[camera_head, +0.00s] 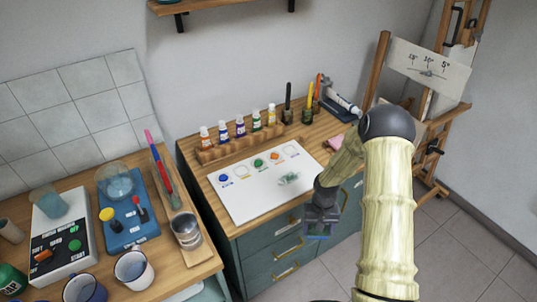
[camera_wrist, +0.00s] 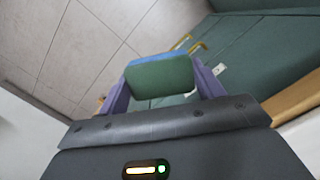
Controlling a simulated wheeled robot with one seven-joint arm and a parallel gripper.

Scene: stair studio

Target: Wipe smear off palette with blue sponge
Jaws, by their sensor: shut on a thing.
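A white palette (camera_head: 249,203) lies flat on the cabinet top. It bears several paint dabs along its back and a grey-green smear (camera_head: 289,179) near its right side. My gripper (camera_head: 320,228) is in front of the cabinet, past the palette's front right edge. It is shut on the blue sponge (camera_wrist: 160,57). In the wrist view the sponge sits between the two purple fingers of my gripper (camera_wrist: 158,80), with a green face towards the camera and blue along its far edge. The sponge is apart from the palette and mostly hidden in the head view.
A wooden rack (camera_head: 240,146) of paint bottles stands behind the palette. Brushes and a paint tube (camera_head: 342,102) are at the back right, near a pink item (camera_head: 336,141). An easel (camera_head: 430,70) stands at the right. The left counter holds mugs, a blue board (camera_head: 128,222) and a tin.

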